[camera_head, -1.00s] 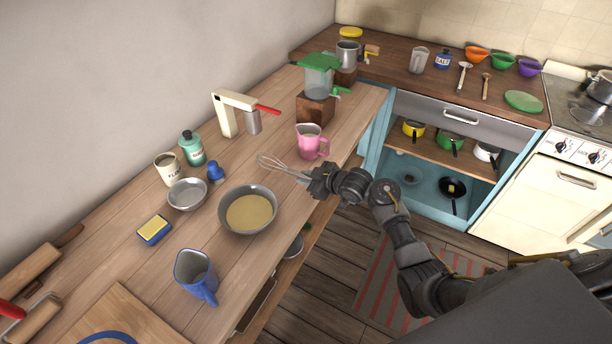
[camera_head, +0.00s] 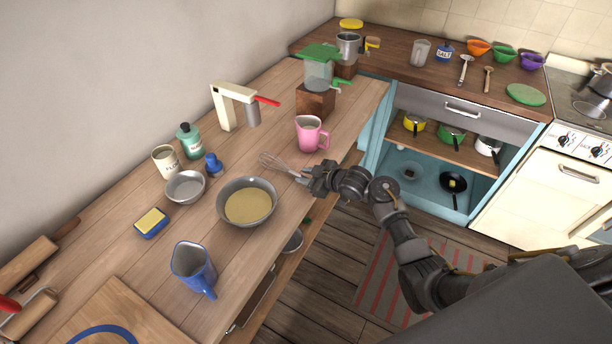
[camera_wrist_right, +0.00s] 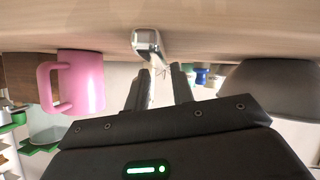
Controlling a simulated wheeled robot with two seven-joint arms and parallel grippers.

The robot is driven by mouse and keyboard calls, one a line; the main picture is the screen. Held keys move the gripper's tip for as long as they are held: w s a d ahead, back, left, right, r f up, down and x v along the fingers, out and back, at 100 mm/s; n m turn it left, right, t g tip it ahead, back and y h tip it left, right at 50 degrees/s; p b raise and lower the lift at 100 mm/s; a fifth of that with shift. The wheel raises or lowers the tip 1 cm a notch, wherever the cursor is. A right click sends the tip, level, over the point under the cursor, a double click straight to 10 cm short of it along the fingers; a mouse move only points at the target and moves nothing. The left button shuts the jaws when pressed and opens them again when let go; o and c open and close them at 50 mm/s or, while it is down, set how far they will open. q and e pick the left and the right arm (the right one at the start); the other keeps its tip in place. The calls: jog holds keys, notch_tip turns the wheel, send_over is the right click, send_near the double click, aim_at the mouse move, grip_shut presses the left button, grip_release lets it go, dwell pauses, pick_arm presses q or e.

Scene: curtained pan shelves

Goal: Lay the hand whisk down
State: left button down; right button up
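The hand whisk (camera_head: 281,165) lies at the counter's front edge, between the batter bowl and the pink jug, its wire end pointing left. My right gripper (camera_head: 308,181) is right at its handle end. In the right wrist view the metal handle end of the whisk (camera_wrist_right: 147,42) shows against the wooden surface, and the two fingers of my right gripper (camera_wrist_right: 160,88) stand apart with a gap between them. The handle appears outside that gap, on the counter side. Part of the handle is hidden by the gripper in the head view. My left gripper is not in view.
A bowl of batter (camera_head: 246,202) stands left of the whisk, and a pink jug (camera_head: 311,133) behind it; the jug also shows in the wrist view (camera_wrist_right: 84,82). A blue jug (camera_head: 193,268) stands nearer. Bare counter (camera_head: 265,140) lies behind the whisk.

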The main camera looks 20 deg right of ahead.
jog(key=o, duration=0.6)
jog(key=shift+c, duration=0.2)
jog(key=v, duration=1.1)
jog(key=shift+b, duration=0.45)
jog(key=shift+w, duration=0.1)
jog(key=s+f+m+g+h+b, duration=0.15)
jog(key=s+f, duration=0.35)
jog(key=f, duration=0.7)
jog(key=s+a+f+m+g+b, duration=0.1)
jog(key=s+f+m, duration=0.3)
jog(key=f, duration=0.9)
jog(key=s+f+m+g+h+b, duration=0.15)
jog(key=s+f, duration=0.45)
jog(key=f, duration=0.6)
jog(key=s+f+g+h+b, duration=0.1)
jog(key=s+f+g, duration=0.1)
jog(key=s+f, duration=0.4)
jog(key=s+f+g+h+b, duration=0.1)
jog(key=s+f, duration=0.6)
jog(key=s, duration=1)
jog(key=s+f+g+h+b, duration=0.1)
jog(key=s+f+g, duration=0.2)
jog(key=s, duration=0.9)
notch_tip(320, 180, down, 4)
jog(key=shift+d+r, duration=0.1)
jog(key=shift+d, duration=0.1)
